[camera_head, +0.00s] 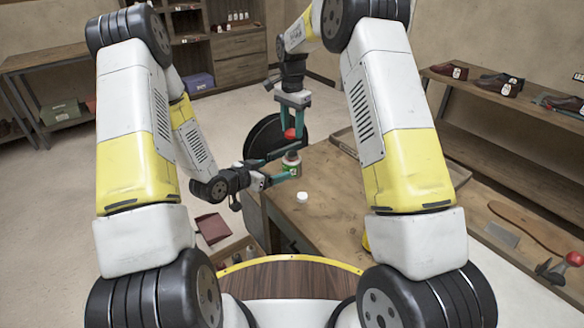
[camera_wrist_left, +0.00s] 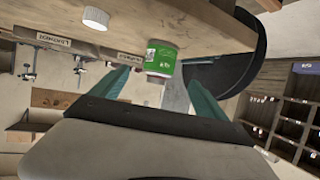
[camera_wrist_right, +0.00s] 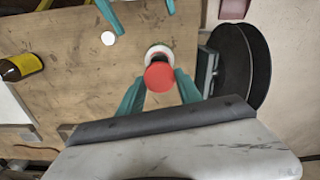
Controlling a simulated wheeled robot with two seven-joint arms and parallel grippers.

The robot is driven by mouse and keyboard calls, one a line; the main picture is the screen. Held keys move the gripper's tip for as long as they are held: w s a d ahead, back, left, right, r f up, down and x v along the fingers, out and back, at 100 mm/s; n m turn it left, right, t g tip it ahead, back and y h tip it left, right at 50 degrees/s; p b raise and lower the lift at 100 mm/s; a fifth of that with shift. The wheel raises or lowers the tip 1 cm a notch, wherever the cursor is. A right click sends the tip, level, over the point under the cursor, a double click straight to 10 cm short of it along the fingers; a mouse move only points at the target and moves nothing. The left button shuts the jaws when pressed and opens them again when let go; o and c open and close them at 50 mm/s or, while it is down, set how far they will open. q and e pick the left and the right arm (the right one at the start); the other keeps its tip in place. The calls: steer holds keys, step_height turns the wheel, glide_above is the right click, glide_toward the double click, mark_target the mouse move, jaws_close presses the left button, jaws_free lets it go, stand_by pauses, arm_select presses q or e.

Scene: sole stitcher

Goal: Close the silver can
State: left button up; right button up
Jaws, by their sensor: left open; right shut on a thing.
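A can with a green label and a pale, silvery rim (camera_head: 291,163) stands upright on the wooden table; it also shows in the left wrist view (camera_wrist_left: 160,58). I cannot make out whether it is the silver can. My right gripper (camera_head: 293,133) comes from above and is shut on a red cap (camera_wrist_right: 158,76), held above the can's top. The cap looks slightly apart from the can. My left gripper (camera_head: 280,170) is open, low at the table, its fingers pointing at the can. The can is just beyond its fingertips in the left wrist view.
A white cap (camera_head: 302,197) lies on the table (camera_head: 325,210) near the can. A yellow bottle with a dark top (camera_wrist_right: 20,67) is at the left in the right wrist view. A black round disc (camera_wrist_right: 240,65) is at the table's edge. Shelves with shoes (camera_head: 500,84) stand at right.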

mark_target(292, 165)
arm_select(q)
steer(key=x, duration=1.1)
steer(key=shift+w+d+f, duration=0.1)
steer(key=shift+w+d, duration=0.05)
steer(key=shift+w, duration=0.05)
jaws_close()
arm_select(e)
steer(key=shift+f, duration=2.5)
